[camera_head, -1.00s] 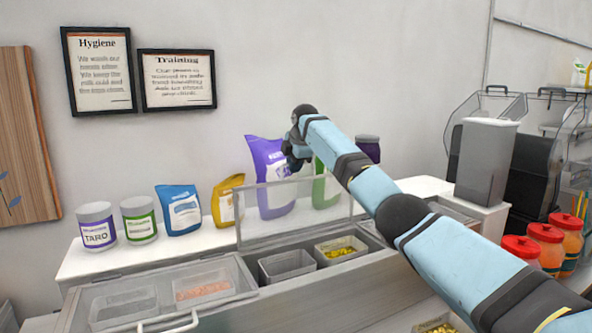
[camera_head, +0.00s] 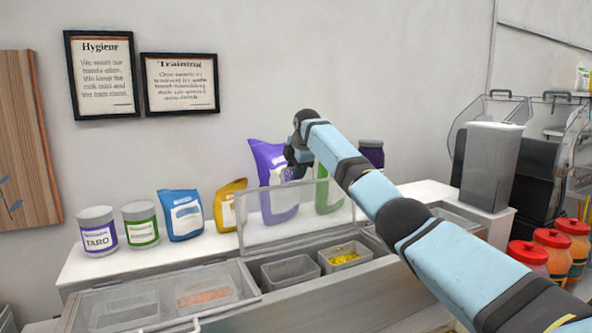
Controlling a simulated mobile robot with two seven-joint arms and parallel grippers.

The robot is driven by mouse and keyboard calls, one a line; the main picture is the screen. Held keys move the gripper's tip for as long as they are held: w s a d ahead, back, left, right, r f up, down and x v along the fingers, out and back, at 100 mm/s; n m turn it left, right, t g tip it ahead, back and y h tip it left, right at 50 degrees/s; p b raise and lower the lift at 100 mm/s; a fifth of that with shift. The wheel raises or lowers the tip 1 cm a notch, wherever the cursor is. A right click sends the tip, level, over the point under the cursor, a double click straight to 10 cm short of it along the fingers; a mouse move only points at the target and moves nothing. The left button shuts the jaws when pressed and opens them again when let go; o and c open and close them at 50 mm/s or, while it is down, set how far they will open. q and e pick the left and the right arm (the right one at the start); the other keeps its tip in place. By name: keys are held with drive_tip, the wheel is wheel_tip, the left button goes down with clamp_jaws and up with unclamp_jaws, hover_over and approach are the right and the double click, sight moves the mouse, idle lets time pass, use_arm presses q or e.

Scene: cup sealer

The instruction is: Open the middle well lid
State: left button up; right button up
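The middle well lid (camera_head: 262,229) is a clear panel that stands raised, leaning back near upright behind its well. Below it the middle well is uncovered and shows a grey empty-looking bin (camera_head: 289,271) and a bin with yellow contents (camera_head: 343,256). My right gripper (camera_head: 295,163) is dark and small, just above the lid's top edge, in front of the purple pouch. Its fingers are too small and dark to tell whether they are open or touch the lid. My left gripper is not in view.
The left well's clear lid (camera_head: 160,299) is closed over its bins. Jars (camera_head: 97,231) and pouches (camera_head: 182,215) line the shelf behind the wells. A tall grey container (camera_head: 489,166) and red-lidded jars (camera_head: 551,246) stand at the right.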

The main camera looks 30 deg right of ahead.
drive_tip(key=shift+s+r, duration=0.1)
drive_tip(key=shift+r, duration=0.1)
drive_tip(key=b+v, duration=0.3)
drive_tip(key=v, duration=1)
drive_tip(key=shift+r, duration=0.2)
